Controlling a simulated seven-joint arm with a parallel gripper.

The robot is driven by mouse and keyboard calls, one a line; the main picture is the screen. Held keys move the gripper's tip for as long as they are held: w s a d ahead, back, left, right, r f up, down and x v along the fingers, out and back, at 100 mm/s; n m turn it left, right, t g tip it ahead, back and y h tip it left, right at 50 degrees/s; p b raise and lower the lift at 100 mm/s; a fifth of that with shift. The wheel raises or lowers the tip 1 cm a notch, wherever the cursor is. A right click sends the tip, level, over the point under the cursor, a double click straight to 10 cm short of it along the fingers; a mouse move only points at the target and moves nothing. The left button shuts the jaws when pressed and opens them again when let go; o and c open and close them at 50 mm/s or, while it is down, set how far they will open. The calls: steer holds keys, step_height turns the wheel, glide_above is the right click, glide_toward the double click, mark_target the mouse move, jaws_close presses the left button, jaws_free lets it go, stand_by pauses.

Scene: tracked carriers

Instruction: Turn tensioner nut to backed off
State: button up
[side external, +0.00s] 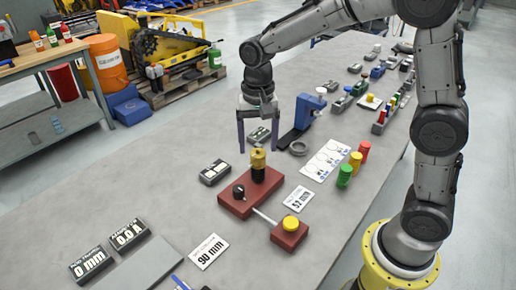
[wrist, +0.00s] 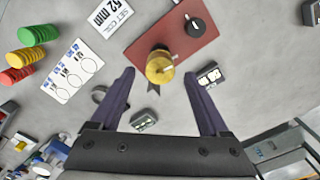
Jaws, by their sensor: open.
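A red base plate (side external: 240,201) lies on the grey table. On it stand a brass-yellow knob (side external: 258,158) on a dark cylinder and a smaller black knob (side external: 238,191). I cannot tell for certain which one is the tensioner nut. My gripper (side external: 257,149) is open and points down, its dark fingers close above and to either side of the brass knob without visible contact. In the wrist view the brass knob (wrist: 159,67) lies at the gap between the fingertips (wrist: 159,75), and the black knob (wrist: 195,26) is farther off.
A thin rod joins the base to a red block with a yellow cap (side external: 291,222). A 52 mm card (side external: 299,199), a 90 mm card (side external: 209,252) and a small dark display (side external: 215,172) lie around. A blue stand (side external: 306,112) and stacked coloured discs (side external: 345,175) are nearby.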

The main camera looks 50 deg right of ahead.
steer(key=shift+f, duration=1.1)
jaws_close()
